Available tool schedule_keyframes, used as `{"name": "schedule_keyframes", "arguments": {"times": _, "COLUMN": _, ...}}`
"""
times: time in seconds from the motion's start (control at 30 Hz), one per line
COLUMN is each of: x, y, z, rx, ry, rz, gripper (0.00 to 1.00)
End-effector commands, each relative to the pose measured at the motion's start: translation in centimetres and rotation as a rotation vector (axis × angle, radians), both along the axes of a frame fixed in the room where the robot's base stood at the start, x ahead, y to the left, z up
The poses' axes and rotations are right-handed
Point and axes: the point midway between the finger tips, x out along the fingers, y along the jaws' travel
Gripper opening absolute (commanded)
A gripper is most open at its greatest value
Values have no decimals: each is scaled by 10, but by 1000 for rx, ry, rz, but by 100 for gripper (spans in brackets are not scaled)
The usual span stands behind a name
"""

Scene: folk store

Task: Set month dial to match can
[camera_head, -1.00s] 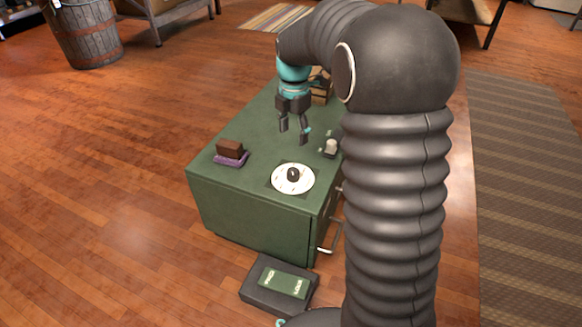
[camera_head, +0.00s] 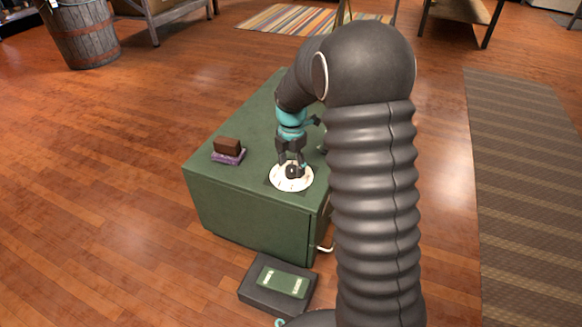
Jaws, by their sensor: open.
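The month dial is a round white disc (camera_head: 280,183) with dark marks and a dark knob (camera_head: 292,171) at its middle. It lies near the front right of the green cabinet top. My gripper (camera_head: 291,166) points down over the dial with its fingers open around or just above the knob; I cannot tell if they touch it. The dial's markings are too small to read, and my fingers hide part of it. I cannot make out a can; my arm covers the right side of the cabinet top.
A brown block on a purple base (camera_head: 228,151) stands left of the dial on the green cabinet (camera_head: 240,215). A handle (camera_head: 325,249) sticks out at the cabinet's right front. A dark box with a green label (camera_head: 280,287) is on my own front. The cabinet top's middle is clear.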

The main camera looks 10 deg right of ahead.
Motion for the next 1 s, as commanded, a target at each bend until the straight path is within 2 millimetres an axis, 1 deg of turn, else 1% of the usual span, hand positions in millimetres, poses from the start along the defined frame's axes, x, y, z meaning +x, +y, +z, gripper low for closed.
{"name": "schedule_keyframes", "arguments": {"times": 0.1, "x": 0, "y": 0, "z": -5, "rx": 1, "ry": -1, "rz": 0, "gripper": 65}}
{"name": "schedule_keyframes", "arguments": {"times": 0.37, "x": 0, "y": 0, "z": -6, "rx": 0, "ry": -1, "rz": -1, "gripper": 65}}
{"name": "schedule_keyframes", "arguments": {"times": 0.4, "x": 0, "y": 0, "z": -6, "rx": 0, "ry": -1, "rz": -1, "gripper": 60}}
{"name": "schedule_keyframes", "arguments": {"times": 0.47, "x": 0, "y": 0, "z": -6, "rx": 0, "ry": -1, "rz": -1, "gripper": 45}}
{"name": "schedule_keyframes", "arguments": {"times": 0.5, "x": 0, "y": 0, "z": -6, "rx": 1, "ry": -1, "rz": -1, "gripper": 35}}
{"name": "schedule_keyframes", "arguments": {"times": 0.57, "x": 0, "y": 0, "z": -6, "rx": 1, "ry": -1, "rz": -1, "gripper": 20}}
{"name": "schedule_keyframes", "arguments": {"times": 0.6, "x": 0, "y": 0, "z": -6, "rx": 1, "ry": -1, "rz": -1, "gripper": 10}}
{"name": "schedule_keyframes", "arguments": {"times": 0.63, "x": 0, "y": 0, "z": -6, "rx": 0, "ry": -1, "rz": -1, "gripper": 4}}
{"name": "schedule_keyframes", "arguments": {"times": 0.83, "x": 0, "y": 0, "z": -6, "rx": 0, "ry": -2, "rz": -8, "gripper": 4}}
{"name": "schedule_keyframes", "arguments": {"times": 1.0, "x": 1, "y": 0, "z": -5, "rx": 0, "ry": -2, "rz": -54, "gripper": 4}}
